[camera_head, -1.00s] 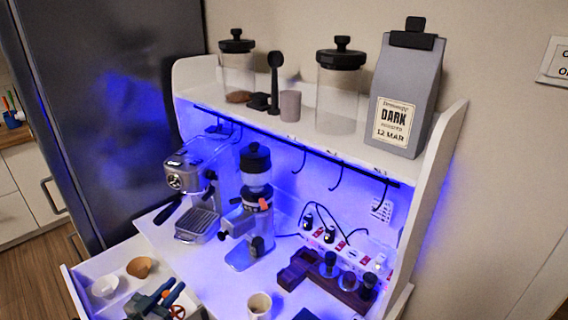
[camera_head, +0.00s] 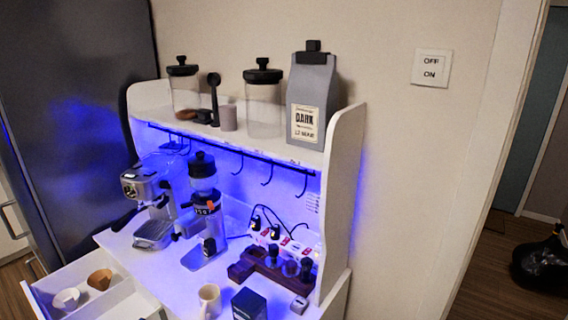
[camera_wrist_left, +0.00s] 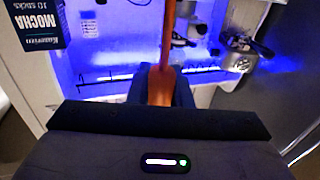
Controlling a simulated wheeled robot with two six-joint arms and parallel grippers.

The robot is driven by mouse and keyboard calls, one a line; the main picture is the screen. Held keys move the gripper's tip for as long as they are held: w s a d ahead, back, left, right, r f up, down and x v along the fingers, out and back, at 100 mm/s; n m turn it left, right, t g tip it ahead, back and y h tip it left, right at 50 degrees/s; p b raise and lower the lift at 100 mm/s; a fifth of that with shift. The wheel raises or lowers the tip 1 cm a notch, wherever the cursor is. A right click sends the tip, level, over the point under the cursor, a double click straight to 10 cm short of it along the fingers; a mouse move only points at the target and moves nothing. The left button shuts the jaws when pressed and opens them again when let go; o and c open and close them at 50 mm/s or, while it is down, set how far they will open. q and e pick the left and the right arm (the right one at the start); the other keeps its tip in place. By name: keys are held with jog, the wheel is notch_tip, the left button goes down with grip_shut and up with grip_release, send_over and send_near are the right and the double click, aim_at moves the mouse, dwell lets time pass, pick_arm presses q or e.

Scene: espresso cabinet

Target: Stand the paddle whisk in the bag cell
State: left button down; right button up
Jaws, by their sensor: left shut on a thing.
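My left gripper (camera_wrist_left: 161,84) shows in the left wrist view, shut on a long, thin orange-brown thing, apparently the paddle whisk (camera_wrist_left: 167,42). The whisk runs up the picture, away from the jaws, and its far end is cut off by the top edge. My left gripper is outside the head view, and my right gripper is in neither view. The open drawer (camera_head: 107,298) shows at the lower left of the head view, with a divider. I cannot tell which compartment is the bag cell.
A white bowl (camera_head: 66,299) and a tan bowl (camera_head: 99,279) sit in the drawer. A cream mug (camera_head: 209,300) and a dark box (camera_head: 249,305) stand on the counter. A grinder (camera_head: 204,215) and an espresso machine (camera_head: 148,205) stand behind. A MOCHA box (camera_wrist_left: 38,23) is near my left wrist.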

pick_arm(q)
jog(key=s+d+f+n+y+b, duration=0.1)
jog(key=d+f+y+b, duration=0.1)
jog(key=d+b, duration=0.4)
jog(key=s+d+f+n+y+b, duration=0.1)
jog(key=d+f+b, duration=0.3)
jog(key=d, duration=0.6)
jog(key=s+b, duration=0.1)
jog(key=b, duration=0.1)
jog(key=shift+s+d+f+y+b, duration=0.15)
jog(key=shift+d+f+y+b, duration=0.1)
jog(key=shift+f+y+b, duration=0.15)
